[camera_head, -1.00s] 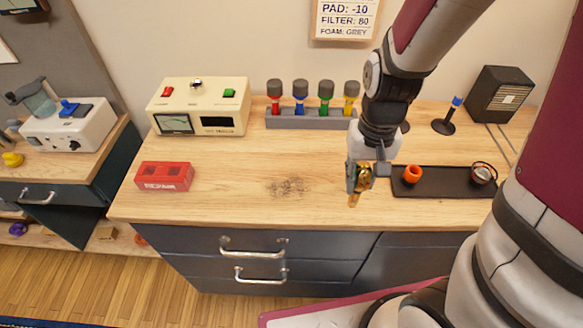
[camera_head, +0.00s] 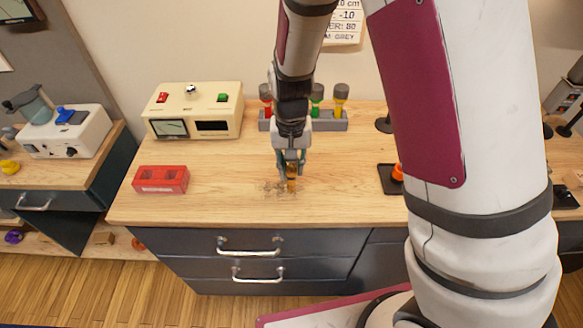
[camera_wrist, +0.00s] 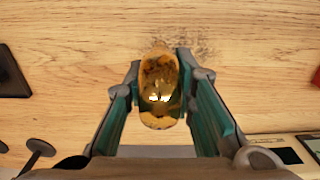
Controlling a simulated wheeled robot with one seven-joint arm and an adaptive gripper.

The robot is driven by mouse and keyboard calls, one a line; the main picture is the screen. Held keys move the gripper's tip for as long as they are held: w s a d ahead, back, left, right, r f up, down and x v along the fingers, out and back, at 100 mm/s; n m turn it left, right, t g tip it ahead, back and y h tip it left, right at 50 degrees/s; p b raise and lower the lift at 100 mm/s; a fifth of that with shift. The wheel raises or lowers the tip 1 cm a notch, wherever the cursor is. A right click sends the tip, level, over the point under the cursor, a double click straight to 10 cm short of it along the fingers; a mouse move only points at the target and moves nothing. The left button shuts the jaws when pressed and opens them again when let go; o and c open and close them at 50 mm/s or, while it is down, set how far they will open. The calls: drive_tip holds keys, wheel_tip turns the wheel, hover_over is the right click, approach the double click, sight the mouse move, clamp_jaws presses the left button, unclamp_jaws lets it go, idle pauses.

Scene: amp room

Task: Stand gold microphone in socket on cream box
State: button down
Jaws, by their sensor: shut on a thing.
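My gripper (camera_head: 290,172) is shut on the gold microphone (camera_wrist: 158,92), which shows between the two fingers in the wrist view. In the head view only a small gold part of the microphone (camera_head: 291,184) shows between the fingers, above the desk. The cream box (camera_head: 194,110) stands at the back left of the desk, left of my gripper and apart from it. Its top carries a red button, a green button and a round metal fitting (camera_head: 192,90) between them, which may be the socket. A corner of the box also shows in the wrist view (camera_wrist: 270,140).
A red block (camera_head: 161,180) lies at the desk's left front. A grey rack (camera_head: 328,122) with several coloured-neck microphones stands at the back, partly behind my arm. A dark tray (camera_head: 388,180) with an orange ring is right. Bare wood lies between gripper and box.

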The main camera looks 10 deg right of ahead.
drive_tip(key=shift+f, duration=0.45)
drive_tip(key=shift+f, duration=0.15)
drive_tip(key=c, duration=1.3)
unclamp_jaws()
drive_tip(key=shift+c, duration=0.2)
